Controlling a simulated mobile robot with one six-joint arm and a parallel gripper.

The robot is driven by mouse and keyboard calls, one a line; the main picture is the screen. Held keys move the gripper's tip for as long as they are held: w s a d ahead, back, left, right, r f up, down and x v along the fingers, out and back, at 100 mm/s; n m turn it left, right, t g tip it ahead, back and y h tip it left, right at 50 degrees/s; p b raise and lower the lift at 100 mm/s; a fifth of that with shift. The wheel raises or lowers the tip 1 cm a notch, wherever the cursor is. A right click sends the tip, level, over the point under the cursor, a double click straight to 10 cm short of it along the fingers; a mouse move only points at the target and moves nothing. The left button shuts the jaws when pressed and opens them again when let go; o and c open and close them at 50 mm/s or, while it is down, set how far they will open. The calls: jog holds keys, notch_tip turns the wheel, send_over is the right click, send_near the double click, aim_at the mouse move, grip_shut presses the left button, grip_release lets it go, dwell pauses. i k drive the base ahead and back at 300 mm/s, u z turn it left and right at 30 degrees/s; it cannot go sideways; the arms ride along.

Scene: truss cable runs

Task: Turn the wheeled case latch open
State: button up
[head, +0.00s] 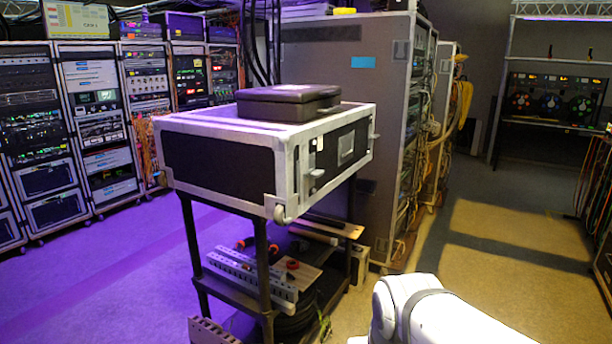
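A black case with silver edges (222,165) sits on a dark stand in the middle of the head view. Its right-hand face is turned partly toward me. A small grey metal piece (316,174), which looks like a latch, is on that face near the front corner; its exact turn is too small to tell. A pale recessed plate (346,148) is further along the same face. A rounded caster-like piece (280,212) is at the lower front corner. My white arm shows at the lower right, below and right of the case; my gripper is not in view.
A closed dark flat box (288,102) lies on the case. The stand's lower shelf (236,286) holds power strips and tools. A tall grey rack (330,70) with hanging cables stands close behind. Equipment racks line the left. Open floor (490,255) lies to the right.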

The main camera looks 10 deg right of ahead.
aim_at(316, 173)
jog(key=u, duration=0.05)
jog(key=i, duration=1)
jog(key=z, duration=0.05)
